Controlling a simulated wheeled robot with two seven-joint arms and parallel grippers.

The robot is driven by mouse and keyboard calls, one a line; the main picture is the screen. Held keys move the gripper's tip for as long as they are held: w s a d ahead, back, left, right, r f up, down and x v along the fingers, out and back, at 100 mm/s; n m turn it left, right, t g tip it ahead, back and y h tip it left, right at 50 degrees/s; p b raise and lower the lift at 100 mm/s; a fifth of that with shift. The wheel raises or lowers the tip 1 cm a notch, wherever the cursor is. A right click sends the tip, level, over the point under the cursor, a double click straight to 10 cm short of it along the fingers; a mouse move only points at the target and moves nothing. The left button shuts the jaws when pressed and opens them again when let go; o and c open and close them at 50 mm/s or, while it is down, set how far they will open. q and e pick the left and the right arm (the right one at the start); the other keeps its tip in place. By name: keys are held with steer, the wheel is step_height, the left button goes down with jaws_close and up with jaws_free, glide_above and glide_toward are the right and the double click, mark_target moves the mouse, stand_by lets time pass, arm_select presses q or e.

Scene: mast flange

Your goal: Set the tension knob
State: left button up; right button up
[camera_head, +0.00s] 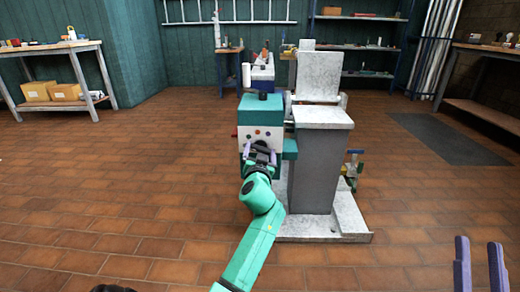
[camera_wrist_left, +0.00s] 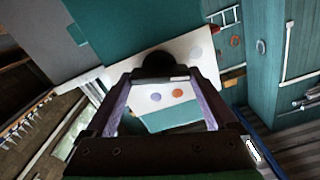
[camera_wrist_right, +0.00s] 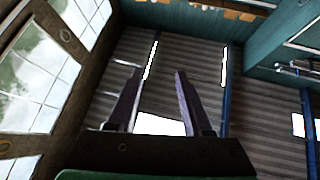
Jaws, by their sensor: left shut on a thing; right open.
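A teal box (camera_head: 259,104) stands on the near side of the grey machine, its white front panel (camera_head: 246,131) carrying several small coloured dots. My left gripper (camera_head: 259,152) is at the lower part of this panel. In the left wrist view a round black knob (camera_wrist_left: 157,64) sits on the white panel, between the lilac fingertips, which are shut on it. The gripper hides most of the knob in the head view, and no pointer or scale mark can be read. My right gripper (camera_head: 479,265) is open and empty, away from the machine at the lower right.
The grey machine (camera_head: 318,170) stands on a pale base plate right of my left arm. Coloured valve handles (camera_head: 351,170) stick out at its right side. Workbenches (camera_head: 50,47) stand at the walls.

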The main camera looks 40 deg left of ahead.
arm_select(q)
steer(key=shift+m+p, duration=0.35)
steer(key=shift+m, duration=0.65)
steer(key=m+p, duration=0.1)
steer(key=m, duration=0.1)
steer(key=shift+m, duration=0.3)
arm_select(e)
step_height(320, 180, down, 19)
steer(key=s+a+m+g+h, duration=0.1)
steer(key=s+a+g+h, duration=0.1)
steer(key=g, duration=0.4)
arm_select(q)
steer(key=m+p, duration=0.1)
steer(key=m, duration=0.1)
steer(key=shift+m, duration=0.3)
steer(key=shift+m+p, duration=0.35)
steer(key=shift+m, duration=0.45)
steer(key=shift+f+m, duration=0.1)
steer(key=shift+m, duration=0.2)
steer(key=shift+f+m+p, duration=0.1)
steer(key=shift+m+p, duration=0.55)
steer(key=shift+m, duration=0.85)
arm_select(e)
steer(key=s+f+g, duration=0.5)
steer(key=s+f, duration=0.5)
steer(key=f, duration=0.2)
steer(key=shift+s+a+m+g+h, duration=0.2)
steer(key=shift+a+m+g+h, duration=0.1)
steer(key=shift+a+m+h, duration=0.1)
